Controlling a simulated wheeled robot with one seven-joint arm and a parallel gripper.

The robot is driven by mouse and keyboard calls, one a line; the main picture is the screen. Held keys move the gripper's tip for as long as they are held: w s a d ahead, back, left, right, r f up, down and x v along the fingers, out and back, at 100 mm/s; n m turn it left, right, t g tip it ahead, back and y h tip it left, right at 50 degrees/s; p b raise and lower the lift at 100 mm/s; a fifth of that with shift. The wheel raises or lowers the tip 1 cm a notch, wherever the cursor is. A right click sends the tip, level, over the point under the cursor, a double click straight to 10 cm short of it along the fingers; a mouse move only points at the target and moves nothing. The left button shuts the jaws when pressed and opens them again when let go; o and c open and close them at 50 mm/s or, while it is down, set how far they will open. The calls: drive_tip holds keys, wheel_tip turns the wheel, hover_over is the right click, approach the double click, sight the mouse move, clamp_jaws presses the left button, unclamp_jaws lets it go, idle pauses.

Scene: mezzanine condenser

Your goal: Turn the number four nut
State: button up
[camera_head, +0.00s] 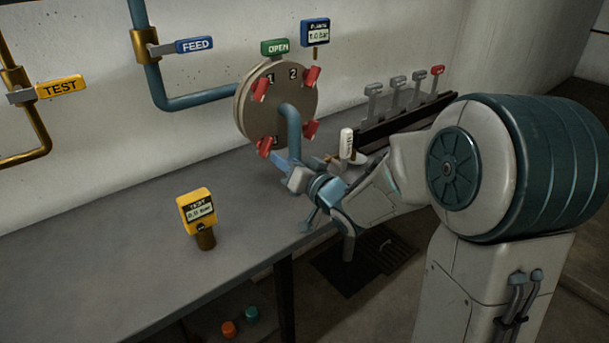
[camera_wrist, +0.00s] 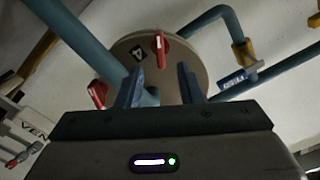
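A round tan flange (camera_head: 243,108) with a blue pipe at its middle carries red nuts near its rim. The label 4, upside down in the wrist view, lies beside an upright red nut (camera_wrist: 160,44), which I take as number four. In the head view this nut (camera_head: 264,147) is at the flange's lower left. My gripper (camera_head: 279,156) is right by it, its fingers partly hidden by my wrist. In the wrist view my gripper (camera_wrist: 160,68) is open, with the nut just beyond and between the fingertips. I see no contact.
Another red nut (camera_wrist: 97,92) lies left of the fingers. A white-tagged valve handle (camera_head: 347,143) stands close by my wrist. A yellow gauge (camera_head: 197,207) stands on the grey bench (camera_head: 120,240). Several levers (camera_head: 397,90) stand on a dark rail. The bench's left side is mostly clear.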

drive_tip(key=v, duration=0.7)
drive_tip(key=shift+s, duration=0.2)
drive_tip(key=shift+d, duration=0.15)
drive_tip(key=s+d+r+m+g+h+p, duration=0.2)
drive_tip(key=s+d+g+h+p, duration=0.2)
drive_tip(key=d+h+p, duration=0.45)
drive_tip(key=s+d+r+n+g+h+p, duration=0.1)
drive_tip(key=s+r+g+p, duration=0.2)
drive_tip(key=s+g, duration=0.5)
drive_tip(key=s, duration=0.9)
drive_tip(key=shift+s+r, duration=0.15)
drive_tip(key=shift+s, duration=0.15)
